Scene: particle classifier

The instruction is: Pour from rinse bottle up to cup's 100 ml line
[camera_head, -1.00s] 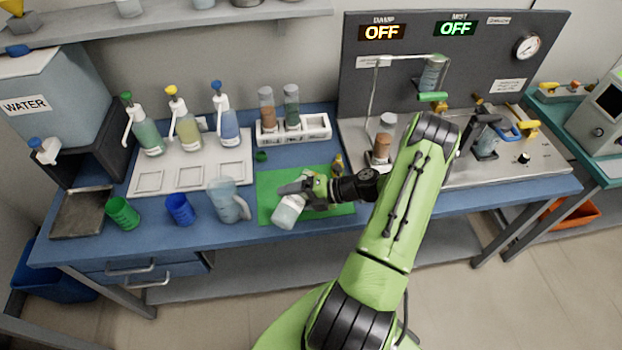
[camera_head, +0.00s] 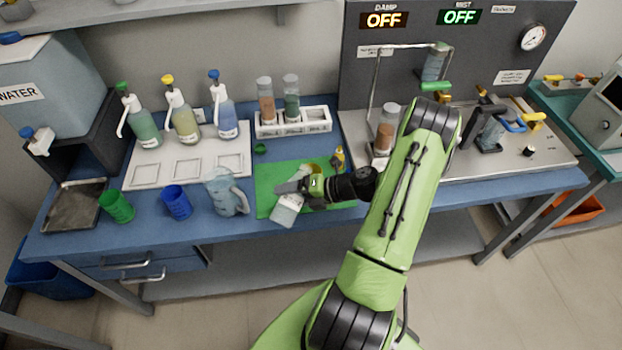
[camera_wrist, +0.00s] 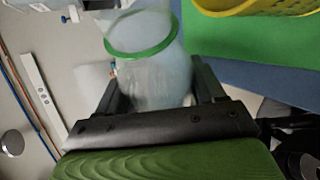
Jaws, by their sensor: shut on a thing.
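My gripper (camera_head: 292,188) is shut on a translucent, whitish bottle (camera_head: 285,210), which I take to be the rinse bottle. It hangs at a tilt over the front left edge of the green mat (camera_head: 265,180). In the wrist view the bottle (camera_wrist: 150,75) sits between both fingers and has a green ring around it. A yellow cup (camera_head: 314,169) stands on the mat behind my gripper, partly hidden by it. In the wrist view the cup (camera_wrist: 250,6) is cut off at the upper right, apart from the bottle. Its 100 ml line and any liquid in it cannot be made out.
A clear jug (camera_head: 225,192), a blue cup (camera_head: 176,202) and a green cup (camera_head: 117,206) stand left of the mat. Pump bottles stand behind on a white tray (camera_head: 147,172). A white rack (camera_head: 318,122) holds vials behind the mat.

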